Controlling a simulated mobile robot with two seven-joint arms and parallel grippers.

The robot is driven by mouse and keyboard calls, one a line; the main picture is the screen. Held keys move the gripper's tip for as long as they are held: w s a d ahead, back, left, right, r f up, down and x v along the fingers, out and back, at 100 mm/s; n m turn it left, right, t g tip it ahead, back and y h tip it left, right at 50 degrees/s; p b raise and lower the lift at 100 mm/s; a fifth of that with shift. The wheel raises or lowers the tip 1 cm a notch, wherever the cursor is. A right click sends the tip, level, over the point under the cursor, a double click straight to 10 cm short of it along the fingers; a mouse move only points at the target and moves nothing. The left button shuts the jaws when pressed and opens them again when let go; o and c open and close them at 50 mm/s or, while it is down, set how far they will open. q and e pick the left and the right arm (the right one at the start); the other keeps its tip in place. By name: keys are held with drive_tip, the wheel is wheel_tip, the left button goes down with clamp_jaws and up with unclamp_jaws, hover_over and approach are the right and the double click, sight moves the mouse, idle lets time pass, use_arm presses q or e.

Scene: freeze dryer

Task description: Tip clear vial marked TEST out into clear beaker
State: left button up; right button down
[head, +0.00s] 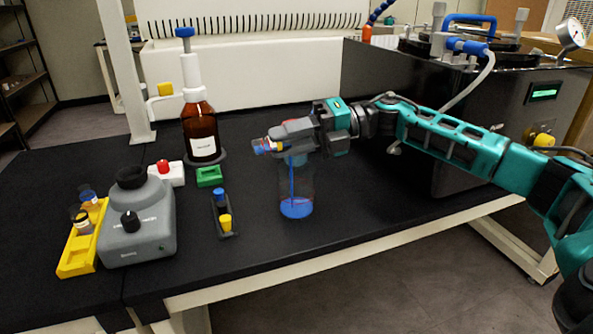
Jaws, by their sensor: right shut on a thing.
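My right gripper (284,137) reaches in from the right over the black bench and is shut on a small vial (262,146). The vial lies about sideways, its end pointing left, and most of it is hidden by the fingers; I cannot read a mark on it. A clear beaker (302,187) stands upright on the bench directly below the gripper, with blue at its bottom. A blue streak shows between the gripper and the beaker's bottom; I cannot tell whether it is liquid. My left gripper is not in view.
A grey mixer (139,225) and a yellow rack (75,261) with vials stand at the left. A brown bottle (201,128) stands behind. A small dark holder (227,233) with blue and yellow pieces sits left of the beaker. Bench right of the beaker is clear.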

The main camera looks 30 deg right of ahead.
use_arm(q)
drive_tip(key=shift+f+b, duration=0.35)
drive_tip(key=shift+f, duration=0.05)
use_arm(e)
drive_tip(key=shift+r, duration=0.2)
use_arm(q)
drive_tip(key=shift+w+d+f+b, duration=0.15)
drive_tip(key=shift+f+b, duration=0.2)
drive_tip(key=shift+b, duration=0.3)
use_arm(e)
drive_tip(key=shift+d+r+t+y, duration=0.1)
drive_tip(key=shift+r+t+y, duration=0.3)
drive_tip(key=shift+y, duration=0.3)
use_arm(q)
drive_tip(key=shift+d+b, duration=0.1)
drive_tip(key=shift+b, duration=0.25)
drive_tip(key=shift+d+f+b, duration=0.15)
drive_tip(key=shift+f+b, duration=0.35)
drive_tip(key=shift+b, duration=0.05)
use_arm(e)
drive_tip(key=shift+y, duration=0.4)
use_arm(q)
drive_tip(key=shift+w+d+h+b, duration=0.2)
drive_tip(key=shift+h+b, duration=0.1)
drive_tip(key=shift+b, duration=0.1)
use_arm(e)
drive_tip(key=shift+y, duration=0.3)
use_arm(q)
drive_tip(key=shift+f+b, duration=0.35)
drive_tip(key=shift+b, duration=0.1)
